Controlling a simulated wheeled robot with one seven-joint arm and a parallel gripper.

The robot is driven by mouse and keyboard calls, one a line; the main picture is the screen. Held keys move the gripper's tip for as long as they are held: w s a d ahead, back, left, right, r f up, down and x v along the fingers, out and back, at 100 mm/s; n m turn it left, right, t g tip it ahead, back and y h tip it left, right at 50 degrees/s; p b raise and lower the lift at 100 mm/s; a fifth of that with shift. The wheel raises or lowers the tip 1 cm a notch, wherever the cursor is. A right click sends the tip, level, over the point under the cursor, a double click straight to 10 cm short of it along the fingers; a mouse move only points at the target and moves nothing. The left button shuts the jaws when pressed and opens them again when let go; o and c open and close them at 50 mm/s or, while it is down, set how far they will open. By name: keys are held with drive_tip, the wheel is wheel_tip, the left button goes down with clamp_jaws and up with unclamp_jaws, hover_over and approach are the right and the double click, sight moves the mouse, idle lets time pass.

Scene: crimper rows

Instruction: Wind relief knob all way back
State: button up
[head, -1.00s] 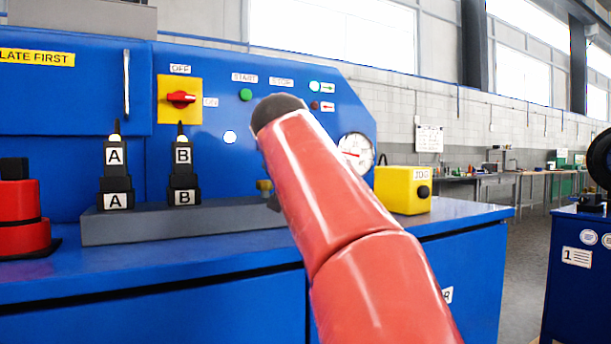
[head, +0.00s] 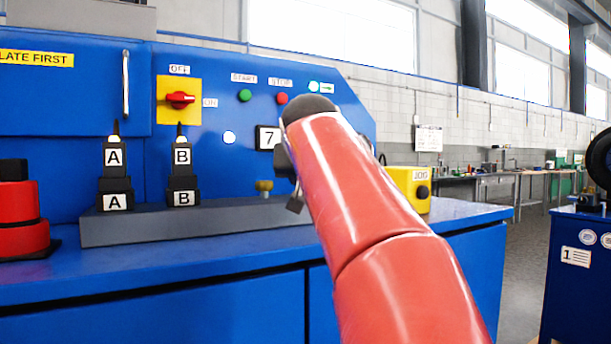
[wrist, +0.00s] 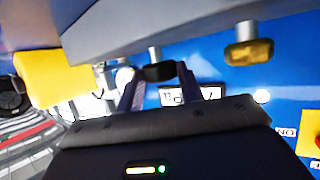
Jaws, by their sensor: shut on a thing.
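In the wrist view my gripper (wrist: 161,76) has its two fingers on either side of a dark round knob (wrist: 160,71), shut on it. This knob sits on a short pale stem at the edge of the grey block. A brass knob (wrist: 248,52) on a similar stem is beside it and free; it also shows in the head view (head: 264,186). I cannot read a label on either knob. In the head view my gripper (head: 295,201) is mostly hidden behind my red arm, just right of the brass knob, and the dark knob is hidden.
The grey block (head: 150,226) lies along the blue bench. Tools marked A (head: 114,170) and B (head: 182,170) stand on it. The panel has a counter reading 7 (head: 268,138) and a red switch (head: 180,99). A yellow JOG box (head: 409,186) is close right of my arm.

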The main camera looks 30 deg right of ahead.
drive_tip(key=shift+s+d+n+t+y+p, duration=0.15)
drive_tip(key=shift+n+t+y+p, duration=0.1)
drive_tip(key=shift+n+y, duration=0.4)
drive_tip(key=shift+w+d+n+t+y+p, duration=0.1)
drive_tip(key=shift+n+t+y+p, duration=0.1)
drive_tip(key=shift+n+y, duration=0.4)
drive_tip(key=o, duration=1)
drive_tip(key=shift+s, duration=0.15)
drive_tip(key=v, duration=0.7)
drive_tip(key=shift+s, duration=0.3)
drive_tip(key=shift+r, duration=0.15)
